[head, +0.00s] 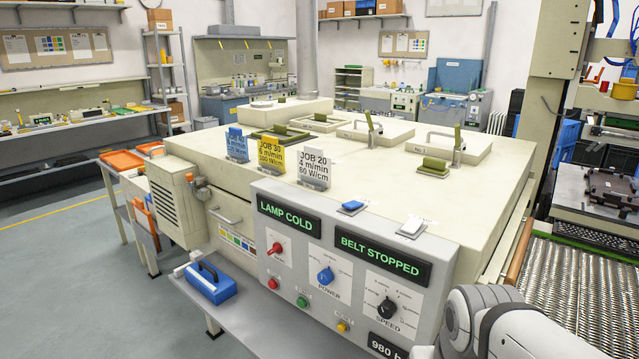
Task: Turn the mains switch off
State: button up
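A red rotary switch (276,249) sits on a white plate at the upper left of the grey control panel (262,271). It is the only red turning handle on the panel, but its label is too small to read. Its handle looks tilted, and I cannot tell which position it marks. The panel displays read "LAMP COLD" (289,217) and "BELT STOPPED" (382,257). My white arm shows at the bottom right, in front of the panel's lower right corner. My gripper is out of the picture.
A blue POWER knob (326,276) and a black SPEED knob (387,307) sit right of the switch. Red (273,284), green (302,302) and yellow (342,326) buttons are below. Job cards stand on the machine top.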

aim_at(277, 249)
jog(key=z, duration=1.45)
jog(key=k, duration=1)
jog(key=u, duration=0.95)
jog(key=i, duration=1)
jog(key=u, duration=0.05)
